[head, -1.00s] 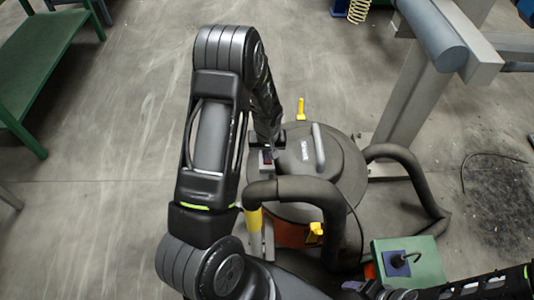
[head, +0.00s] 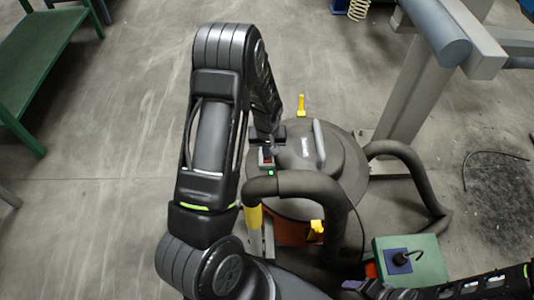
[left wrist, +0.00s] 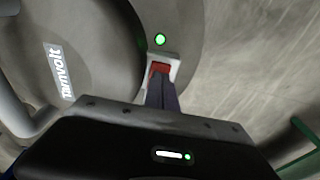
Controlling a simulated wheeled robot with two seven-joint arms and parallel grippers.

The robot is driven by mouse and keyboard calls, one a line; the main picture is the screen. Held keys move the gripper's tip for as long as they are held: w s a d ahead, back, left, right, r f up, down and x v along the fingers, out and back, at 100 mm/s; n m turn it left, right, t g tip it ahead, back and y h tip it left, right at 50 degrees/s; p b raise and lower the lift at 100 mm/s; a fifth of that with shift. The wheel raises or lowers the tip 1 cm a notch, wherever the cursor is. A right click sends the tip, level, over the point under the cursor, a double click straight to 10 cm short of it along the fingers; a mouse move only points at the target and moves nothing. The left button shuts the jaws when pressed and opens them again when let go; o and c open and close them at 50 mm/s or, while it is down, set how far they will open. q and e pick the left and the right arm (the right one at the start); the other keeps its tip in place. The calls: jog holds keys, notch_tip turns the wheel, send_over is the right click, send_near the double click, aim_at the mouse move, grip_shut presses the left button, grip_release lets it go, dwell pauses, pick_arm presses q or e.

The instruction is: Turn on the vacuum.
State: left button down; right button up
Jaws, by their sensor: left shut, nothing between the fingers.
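The vacuum (head: 335,165) is a round dark grey canister with a lid handle, standing on the floor in the head view. Its small switch box (head: 265,160) is at the left of the lid, with a lit green lamp (head: 271,173) beside it. In the left wrist view the green lamp (left wrist: 160,39) glows above the red switch (left wrist: 160,68). My left gripper (left wrist: 161,82) is shut and empty, its fingertips at the red switch and partly hiding it; I cannot tell whether they touch. My right gripper (head: 358,286) is at the bottom edge; its jaws are unclear.
A thick black hose (head: 310,185) arches in front of the vacuum. Yellow latches (head: 301,106) stand at its rim. A green box with a blue plate (head: 425,262) is at the lower right. A grey post (head: 410,95) stands behind right. A green bench (head: 35,60) is far left.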

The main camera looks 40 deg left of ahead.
pick_arm(q)
jog(key=shift+r+p, duration=0.4)
jog(key=shift+r, duration=0.2)
notch_tip(320, 180, up, 3)
jog(key=shift+f+p, duration=0.1)
jog(key=shift+p, duration=0.8)
jog(key=s+d+r, duration=0.3)
jog(key=r, duration=0.5)
jog(key=shift+s+r+p, duration=0.3)
jog(key=shift+r+p, duration=0.1)
